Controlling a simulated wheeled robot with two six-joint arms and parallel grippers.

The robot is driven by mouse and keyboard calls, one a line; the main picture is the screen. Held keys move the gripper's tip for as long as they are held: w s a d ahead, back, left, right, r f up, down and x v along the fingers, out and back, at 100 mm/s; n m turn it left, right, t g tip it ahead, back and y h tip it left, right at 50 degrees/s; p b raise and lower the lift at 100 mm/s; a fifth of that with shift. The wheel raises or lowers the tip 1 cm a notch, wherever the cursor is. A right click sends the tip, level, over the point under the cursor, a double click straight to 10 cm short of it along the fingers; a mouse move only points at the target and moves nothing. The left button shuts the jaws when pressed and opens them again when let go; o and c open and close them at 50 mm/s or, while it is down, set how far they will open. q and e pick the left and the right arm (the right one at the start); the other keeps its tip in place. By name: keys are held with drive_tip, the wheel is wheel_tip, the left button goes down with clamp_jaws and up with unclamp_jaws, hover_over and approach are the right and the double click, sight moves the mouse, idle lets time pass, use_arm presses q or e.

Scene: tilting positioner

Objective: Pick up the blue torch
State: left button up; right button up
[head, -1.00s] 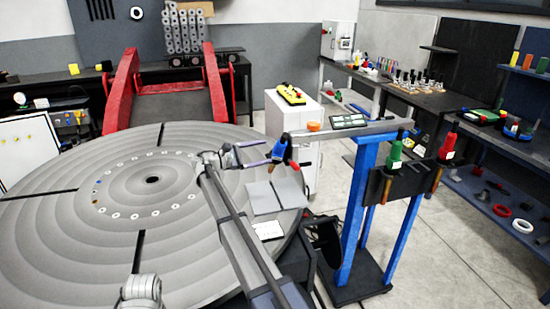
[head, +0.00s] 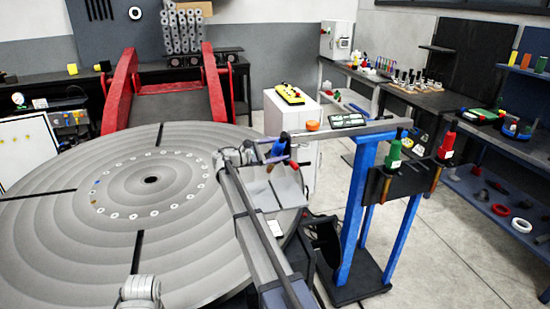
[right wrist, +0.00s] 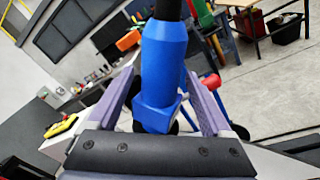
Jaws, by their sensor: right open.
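The blue torch (head: 279,147) stands at the left end of the grey beam on the blue stand, with a black top. My right gripper (head: 275,151) reaches it from the left, with its purple fingers stretched toward the torch. In the right wrist view, the blue torch (right wrist: 163,62) appears upright between the two open fingers of my right gripper (right wrist: 160,82). Gaps show on both sides of the torch, and the fingers do not look closed on it. How the torch is held at its lower end is hidden.
Open floor (head: 440,250) is at right.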

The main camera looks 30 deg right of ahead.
sight(279, 140)
clamp_jaws()
idle(0.5)
use_arm(q)
drive_tip(key=shift+r, duration=0.1)
use_arm(e)
drive_tip(key=shift+r, duration=0.1)
drive_tip(key=shift+s+r+p, duration=0.45)
drive_tip(key=shift+r+p, duration=0.15)
drive_tip(key=shift+p, duration=0.15)
drive_tip(key=s+r+p, duration=0.1)
drive_tip(key=r+p, duration=0.1)
drive_tip(key=s+a+r+p, duration=0.1)
drive_tip(key=s+r+p, duration=0.1)
drive_tip(key=shift+s+r, duration=0.1)
drive_tip(key=shift+r, duration=0.15)
use_arm(q)
wheel_tip(279, 140, up, 5)
drive_tip(key=shift+r, duration=0.2)
use_arm(e)
drive_tip(key=s+a, duration=0.3)
drive_tip(key=s, duration=1)
drive_tip(key=shift+s+f, duration=0.15)
drive_tip(key=shift+s, duration=0.2)
use_arm(q)
drive_tip(key=shift+f, duration=0.15)
use_arm(e)
drive_tip(key=shift+a+f, duration=0.1)
